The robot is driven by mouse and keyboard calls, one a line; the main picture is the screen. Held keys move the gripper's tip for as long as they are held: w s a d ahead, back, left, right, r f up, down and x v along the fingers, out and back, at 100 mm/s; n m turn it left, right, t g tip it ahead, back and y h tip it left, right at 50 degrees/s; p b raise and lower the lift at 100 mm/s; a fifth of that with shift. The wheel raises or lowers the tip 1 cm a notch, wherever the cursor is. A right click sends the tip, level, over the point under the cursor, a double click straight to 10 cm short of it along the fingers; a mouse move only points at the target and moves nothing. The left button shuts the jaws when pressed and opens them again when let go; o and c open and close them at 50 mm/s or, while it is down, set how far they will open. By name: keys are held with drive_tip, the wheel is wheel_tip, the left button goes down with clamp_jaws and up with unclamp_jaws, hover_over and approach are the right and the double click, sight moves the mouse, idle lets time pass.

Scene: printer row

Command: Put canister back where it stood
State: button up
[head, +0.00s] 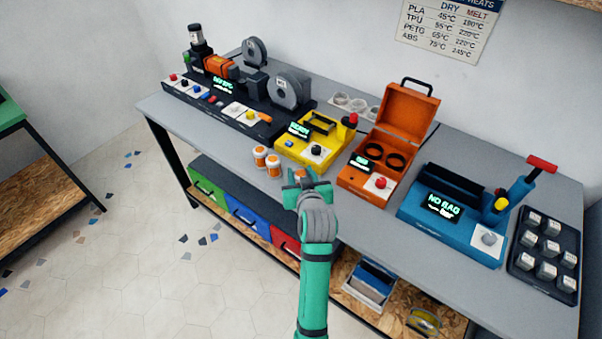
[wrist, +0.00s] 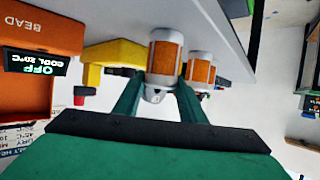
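Three small white canisters with orange bands are near the table's front edge. Two stand close together in the head view, a left one (head: 259,155) and a right one (head: 273,166). The third canister (wrist: 165,62) is between the fingers of my gripper (wrist: 160,92), which look shut on its sides. In the head view my gripper (head: 306,179) is right of the pair, with only a bit of orange showing between its fingers. I cannot tell whether the held canister touches the table.
A yellow device (head: 310,142) stands behind the canisters. An orange open-lidded box (head: 362,176) and a blue device (head: 455,222) stand to the right. A black machine base (head: 222,110) is to the left. Coloured bins (head: 245,218) sit under the table (head: 215,142).

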drive_tip(key=o, duration=0.4)
drive_tip(key=shift+c, duration=0.2)
drive_tip(key=shift+r, duration=0.1)
drive_tip(key=v, duration=1.2)
drive_tip(key=s+f+m+h, duration=0.2)
drive_tip(key=s+f, duration=1)
drive_tip(key=s, duration=0.4)
drive_tip(key=s+a+r+t, duration=0.1)
drive_tip(key=s+t, duration=0.1)
drive_tip(key=s, duration=1.9)
drive_tip(key=shift+a+r, duration=0.35)
drive_tip(key=shift+r, duration=0.05)
